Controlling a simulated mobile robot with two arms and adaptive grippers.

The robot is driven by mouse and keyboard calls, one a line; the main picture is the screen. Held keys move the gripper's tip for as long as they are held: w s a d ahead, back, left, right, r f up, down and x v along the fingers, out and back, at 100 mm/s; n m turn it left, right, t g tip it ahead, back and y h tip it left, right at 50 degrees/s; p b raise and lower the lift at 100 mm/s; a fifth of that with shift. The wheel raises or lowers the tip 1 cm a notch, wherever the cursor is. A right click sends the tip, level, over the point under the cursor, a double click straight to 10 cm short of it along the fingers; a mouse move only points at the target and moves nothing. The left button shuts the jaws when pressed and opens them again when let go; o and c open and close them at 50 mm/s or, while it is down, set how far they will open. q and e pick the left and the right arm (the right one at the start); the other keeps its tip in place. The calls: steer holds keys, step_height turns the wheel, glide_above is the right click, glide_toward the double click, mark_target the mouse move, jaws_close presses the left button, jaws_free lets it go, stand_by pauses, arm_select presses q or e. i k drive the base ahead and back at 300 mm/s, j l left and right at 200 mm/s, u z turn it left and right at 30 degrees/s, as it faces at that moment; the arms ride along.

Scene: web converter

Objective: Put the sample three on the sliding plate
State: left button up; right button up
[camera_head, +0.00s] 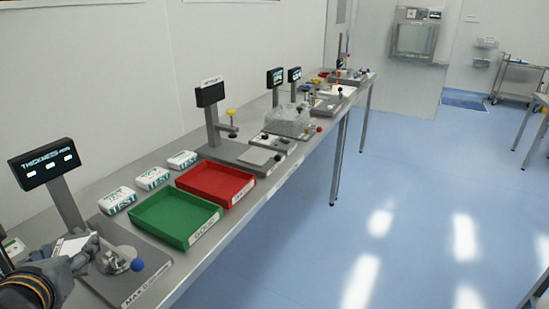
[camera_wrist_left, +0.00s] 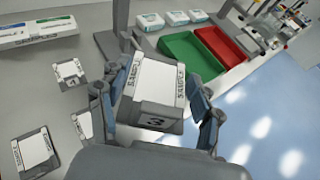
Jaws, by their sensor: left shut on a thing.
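Sample three is a pale block with a dark edge marked "SAMPLE" and a "3" on its near face; it fills the middle of the left wrist view (camera_wrist_left: 158,82). It also shows in the head view (camera_head: 72,246) at the lower left. My left gripper (camera_head: 84,252) is shut on it, with a finger on each side in the left wrist view (camera_wrist_left: 156,100). The sample is held beside the thickness gauge (camera_head: 45,165), whose grey base (camera_head: 150,262) carries a blue ball knob. I cannot tell which part is the sliding plate. My right gripper is not in view.
A green tray (camera_head: 165,212) and a red tray (camera_head: 240,178) stand right of the gauge, with several white packs (camera_head: 152,178) behind them. Other samples (camera_wrist_left: 35,150) lie left in the left wrist view. More instruments (camera_head: 290,120) line the bench further back.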

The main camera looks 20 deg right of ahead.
mark_target(257, 156)
steer(key=i+l+z, duration=0.15)
steer(key=i+z, duration=0.75)
steer(key=i+j, duration=0.1)
steer(key=i, duration=0.25)
steer(key=i+j+z, duration=0.1)
steer(key=i, duration=0.25)
